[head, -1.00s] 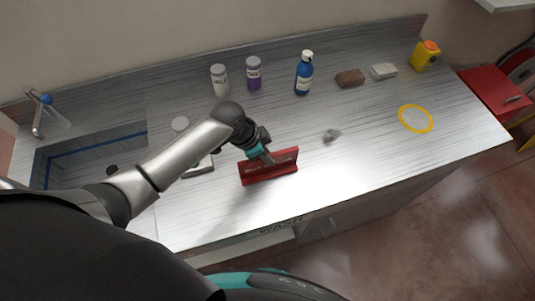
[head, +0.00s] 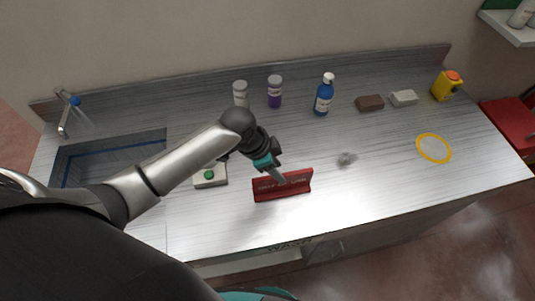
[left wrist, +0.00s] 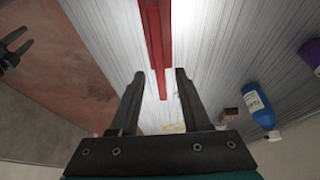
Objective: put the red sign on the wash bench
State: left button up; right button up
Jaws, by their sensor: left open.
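The red sign (head: 283,187) stands on the metal wash bench (head: 215,228), near its front edge and left of the middle. It has faint lettering on its face. My left gripper (head: 279,177) is at the sign's upper edge in the head view. In the left wrist view the sign (left wrist: 156,45) shows as a long red bar beyond the fingers. The two fingers of the left gripper (left wrist: 156,100) are apart, with the near end of the sign in line with the gap between them. I cannot tell if they touch it.
A box with a green button (head: 209,177) is left of the sign. A white jar (head: 240,94), purple jar (head: 275,92), blue bottle (head: 324,95), brown block (head: 370,103) and yellow ring (head: 433,148) are on the bench. A sink (head: 110,155) is at left.

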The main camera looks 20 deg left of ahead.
pick_arm(q)
jog(key=v, duration=0.8)
jog(key=shift+p, duration=0.3)
